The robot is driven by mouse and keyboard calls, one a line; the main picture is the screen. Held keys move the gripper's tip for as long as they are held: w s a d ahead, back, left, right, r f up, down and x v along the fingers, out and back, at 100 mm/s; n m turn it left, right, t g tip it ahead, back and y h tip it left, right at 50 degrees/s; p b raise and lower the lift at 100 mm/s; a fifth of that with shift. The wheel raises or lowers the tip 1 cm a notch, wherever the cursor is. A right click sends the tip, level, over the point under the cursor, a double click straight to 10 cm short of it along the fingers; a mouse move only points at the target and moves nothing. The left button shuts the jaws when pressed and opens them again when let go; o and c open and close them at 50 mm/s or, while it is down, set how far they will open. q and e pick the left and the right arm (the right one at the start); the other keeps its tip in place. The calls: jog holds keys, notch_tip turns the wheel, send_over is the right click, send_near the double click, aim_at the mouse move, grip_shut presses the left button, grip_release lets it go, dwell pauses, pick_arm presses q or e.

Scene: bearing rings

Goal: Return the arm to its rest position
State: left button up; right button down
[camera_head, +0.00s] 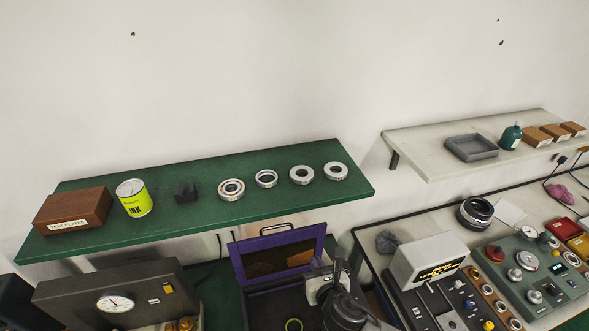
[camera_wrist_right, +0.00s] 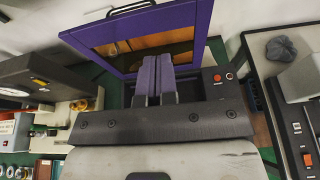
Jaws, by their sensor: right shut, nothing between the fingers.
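My right arm reaches in at the bottom of the head view, and its gripper (camera_head: 337,262) is in front of the open purple-framed lid (camera_head: 240,262) of a dark box. In the right wrist view the two fingers of my right gripper (camera_wrist_right: 156,62) lie side by side, shut and empty, before the purple lid (camera_wrist_right: 205,30). Several metal bearing rings (camera_head: 231,189) lie in a row on the green shelf (camera_head: 190,231), well away from the gripper. My left gripper is not in view.
The green shelf also holds a wooden test plates box (camera_head: 72,212), an ink can (camera_head: 133,198) and a small black block (camera_head: 185,192). A grey case with a gauge (camera_head: 115,303) stands at lower left. Instrument panels (camera_head: 530,270) fill the right bench. A grey tray (camera_head: 471,148) sits on the pale shelf.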

jog(key=s+d+r+m+g+h, duration=0.1)
jog(key=s+d+r+m, duration=0.2)
jog(key=m, duration=0.7)
jog(key=s+d+r+m+h+p, duration=0.15)
jog(key=r+m, duration=0.25)
jog(key=m, duration=0.6)
jog(key=s+d+r+m+g+b, duration=0.1)
jog(key=s+r+m, duration=0.25)
jog(key=m, duration=0.65)
jog(key=s+d+f+m+g+p, duration=0.1)
jog(key=s+d+f+m+g, duration=0.1)
jog(key=s+f, duration=0.4)
jog(key=s+d+f+m+g+p, duration=0.1)
jog(key=s+f, duration=0.5)
jog(key=s, duration=0.6)
jog(key=s+d+f+m+g+p, duration=0.2)
jog(key=s+d+f+g, duration=0.3)
jog(key=s, duration=0.4)
jog(key=shift+s+f+m, duration=0.4)
jog(key=shift+f+m, duration=0.05)
jog(key=shift+m, duration=0.05)
jog(key=shift+d, duration=0.1)
